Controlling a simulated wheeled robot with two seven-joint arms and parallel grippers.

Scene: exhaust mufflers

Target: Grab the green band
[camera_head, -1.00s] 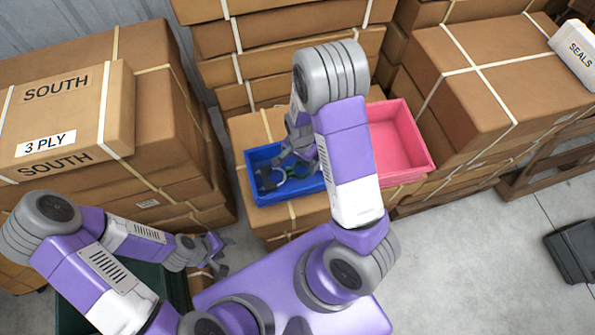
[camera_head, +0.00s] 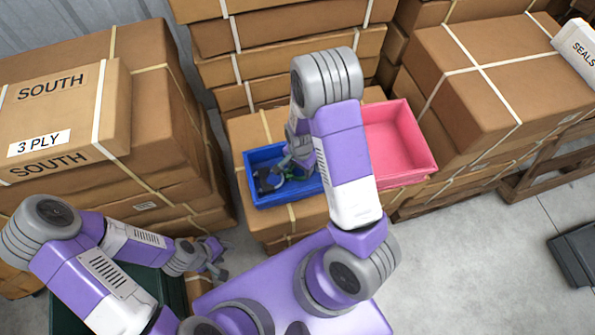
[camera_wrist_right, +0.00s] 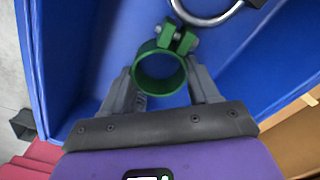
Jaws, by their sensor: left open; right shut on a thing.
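The green band (camera_wrist_right: 160,85) is a round ring clamp with a bolted tab. In the right wrist view it sits between the two fingers of my right gripper (camera_wrist_right: 165,92), which is shut on it. The gripper is inside the blue bin (camera_head: 257,198), low down. In the head view my right arm hides most of the gripper, and the band shows only as a small green spot. My left gripper (camera_head: 215,257) is open and empty at the lower left, away from the bin.
A silver metal clamp (camera_wrist_right: 205,18) lies in the blue bin, beyond the green band. An empty pink bin (camera_head: 400,145) stands to the right of the blue one. Stacked cardboard boxes (camera_head: 160,100) surround the bins. Bare floor (camera_head: 470,240) lies at the right.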

